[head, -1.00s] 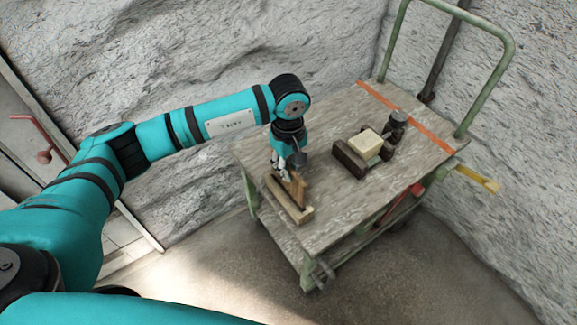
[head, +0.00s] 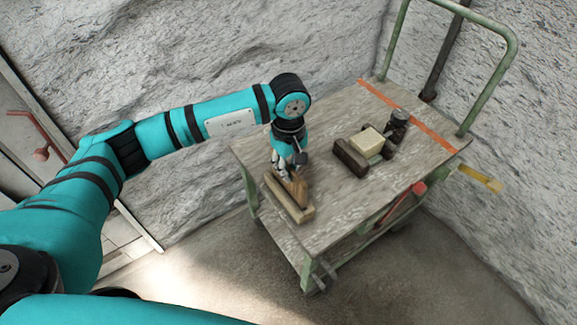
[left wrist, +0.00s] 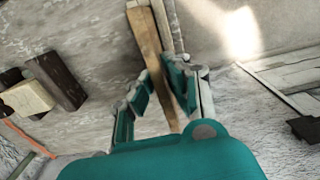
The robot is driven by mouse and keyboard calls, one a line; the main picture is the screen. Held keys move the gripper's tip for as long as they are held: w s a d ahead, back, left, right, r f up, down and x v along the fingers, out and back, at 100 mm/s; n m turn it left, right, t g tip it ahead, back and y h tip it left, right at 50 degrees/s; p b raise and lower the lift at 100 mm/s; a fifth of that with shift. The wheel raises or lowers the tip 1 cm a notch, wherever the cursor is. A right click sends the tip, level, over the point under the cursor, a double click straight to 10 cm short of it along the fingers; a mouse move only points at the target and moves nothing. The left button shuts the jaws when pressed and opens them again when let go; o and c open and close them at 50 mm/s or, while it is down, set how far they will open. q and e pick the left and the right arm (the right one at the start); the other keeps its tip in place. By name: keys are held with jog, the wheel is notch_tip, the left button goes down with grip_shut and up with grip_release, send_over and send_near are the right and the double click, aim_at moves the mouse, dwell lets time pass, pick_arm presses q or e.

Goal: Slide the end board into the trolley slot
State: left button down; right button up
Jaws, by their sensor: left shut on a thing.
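The end board (head: 298,187) is a brown wooden plank at the near left edge of the trolley top (head: 335,215). My left gripper (head: 288,172) is shut on it from above. A pale wooden slot piece (head: 303,213) lies along the trolley's edge, right under the board. In the left wrist view the board (left wrist: 147,42) runs between the fingers of my left gripper (left wrist: 158,88), beside the slot piece (left wrist: 164,22). Whether the board's lower edge is inside the slot cannot be told. My right gripper is out of view.
A dark wooden block holder with a cream block (head: 366,139) and a dark round object (head: 398,121) stand farther back on the trolley. An orange stripe (head: 405,115) crosses the top. Green handle rails (head: 505,65) rise at the back.

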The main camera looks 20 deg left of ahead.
pick_arm(q)
jog(key=shift+f+b, duration=0.3)
jog(key=shift+f, duration=0.15)
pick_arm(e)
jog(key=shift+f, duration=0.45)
pick_arm(q)
jog(key=shift+f, duration=0.25)
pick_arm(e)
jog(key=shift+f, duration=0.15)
pick_arm(q)
jog(key=shift+a+f+b, duration=0.1)
jog(key=shift+f+b, duration=0.05)
jog(key=shift+b, duration=0.2)
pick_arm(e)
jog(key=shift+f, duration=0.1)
pick_arm(q)
jog(key=shift+f+b, duration=1)
jog(key=shift+f, duration=0.1)
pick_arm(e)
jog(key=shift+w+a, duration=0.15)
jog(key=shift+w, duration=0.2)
pick_arm(q)
jog(key=c, duration=1.3)
grip_release()
jog(key=shift+o, duration=0.2)
